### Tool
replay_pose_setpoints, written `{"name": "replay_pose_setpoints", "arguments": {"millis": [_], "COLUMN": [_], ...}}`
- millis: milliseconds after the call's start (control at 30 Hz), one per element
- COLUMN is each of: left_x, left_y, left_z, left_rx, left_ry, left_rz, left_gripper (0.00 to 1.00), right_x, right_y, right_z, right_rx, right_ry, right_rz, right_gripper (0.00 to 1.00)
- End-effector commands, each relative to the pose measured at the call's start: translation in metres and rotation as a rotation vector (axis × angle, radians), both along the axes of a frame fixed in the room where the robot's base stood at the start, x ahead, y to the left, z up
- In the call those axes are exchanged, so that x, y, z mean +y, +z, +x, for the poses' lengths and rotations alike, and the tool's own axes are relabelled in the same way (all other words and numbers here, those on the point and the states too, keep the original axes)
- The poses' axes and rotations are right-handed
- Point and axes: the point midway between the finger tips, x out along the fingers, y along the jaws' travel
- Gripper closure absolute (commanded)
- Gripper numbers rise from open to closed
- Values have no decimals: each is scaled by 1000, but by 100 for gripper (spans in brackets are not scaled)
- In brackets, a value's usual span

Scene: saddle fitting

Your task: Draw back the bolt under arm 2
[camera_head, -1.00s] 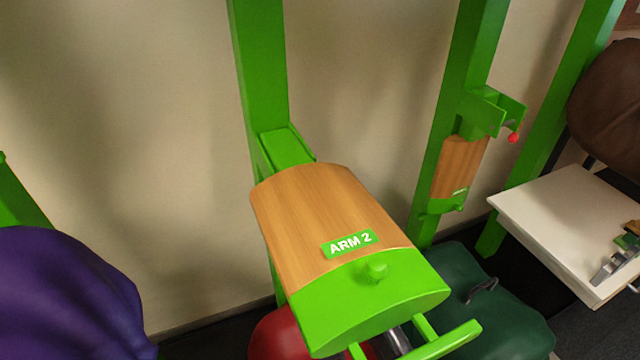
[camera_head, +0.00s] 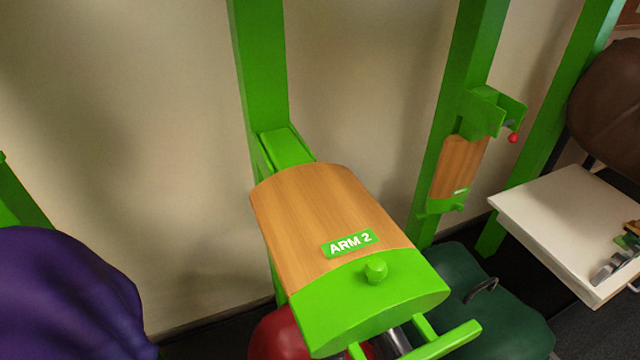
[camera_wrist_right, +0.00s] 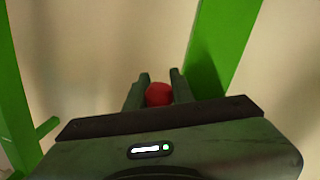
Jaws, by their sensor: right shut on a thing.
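Arm 2 (camera_head: 320,215) is a wooden saddle arm with a green front end (camera_head: 370,305), a green knob on top and an "ARM 2" label. It juts out from a green post, and its underside is hidden in the head view. In the right wrist view my right gripper (camera_wrist_right: 157,92) is shut on a red ball knob (camera_wrist_right: 158,94), which sits between the two dark fingers. The bolt behind that knob is hidden. My left gripper is not in view.
Another wooden arm (camera_head: 459,168) on the right post hangs down, with a red knob (camera_head: 514,138) at its bracket. A purple thing (camera_head: 65,300) is at the left. Red (camera_head: 280,335) and dark green (camera_head: 500,320) shapes lie below arm 2. A white tray (camera_head: 550,215) stands right.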

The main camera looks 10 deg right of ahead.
Motion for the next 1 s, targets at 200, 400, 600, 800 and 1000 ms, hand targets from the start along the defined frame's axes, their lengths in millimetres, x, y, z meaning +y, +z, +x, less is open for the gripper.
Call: {"name": "replay_pose_setpoints", "arguments": {"millis": [200, 400, 600, 800, 1000], "left_x": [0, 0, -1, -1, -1], "left_y": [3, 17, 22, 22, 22], "left_z": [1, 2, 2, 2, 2], "left_rx": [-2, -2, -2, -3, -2], "left_ry": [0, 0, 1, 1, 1], "left_rz": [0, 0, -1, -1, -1], "left_gripper": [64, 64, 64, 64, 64], "right_x": [-8, -54, -90, -96, -96], "right_y": [-1, 0, -2, -2, -2], "right_z": [1, 10, 17, 18, 18], "right_rx": [5, 6, 5, 5, 5], "right_ry": [0, -2, -2, -2, -2], "right_rz": [-3, -9, -5, -1, 0], "right_gripper": [100, 100, 100, 100, 71]}}
